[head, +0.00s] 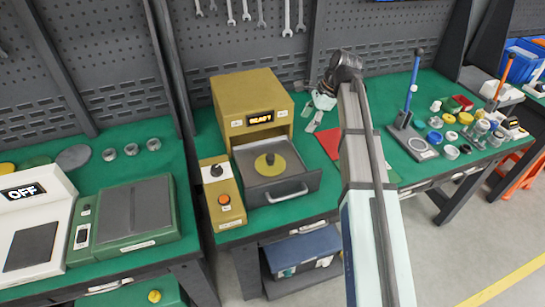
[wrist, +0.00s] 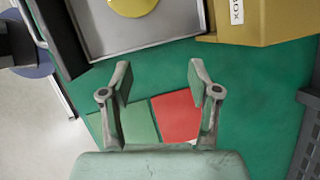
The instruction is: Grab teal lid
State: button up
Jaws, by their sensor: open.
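Small round caps and lids (head: 450,136) in several colours lie on the right bench in the head view, too small to tell apart fully. A dark green disc (head: 37,162) lies at the back of the left bench. My gripper (wrist: 160,70) is open and empty in the wrist view, its fingers apart above the green bench top. A green square (wrist: 124,122) and a red square (wrist: 178,114) lie flat below it. In the head view my gripper (head: 323,101) is small, right of the READY machine.
The yellow READY machine (head: 250,92) has its drawer (head: 300,183) pulled out, with a yellow disc (head: 281,163) in it. A blue-handled stand (head: 412,140) rises on the right bench. A pegboard (head: 255,55) with hanging wrenches stands behind.

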jog(key=s+a+r+g, duration=0.1)
jog(key=s+a+r, duration=0.25)
jog(key=a, duration=0.35)
jog(key=p, duration=0.3)
send_over(271, 156)
jog(key=d, duration=0.2)
jog(key=f, duration=1.1)
jog(key=shift+a+f, duration=0.1)
jog(key=shift+a, duration=0.1)
jog(key=shift+d+p+x, duration=0.2)
jog(key=shift+p+x, duration=1.1)
jog(key=shift+x, duration=1.85)
jog(key=shift+w, duration=0.1)
grip_shut()
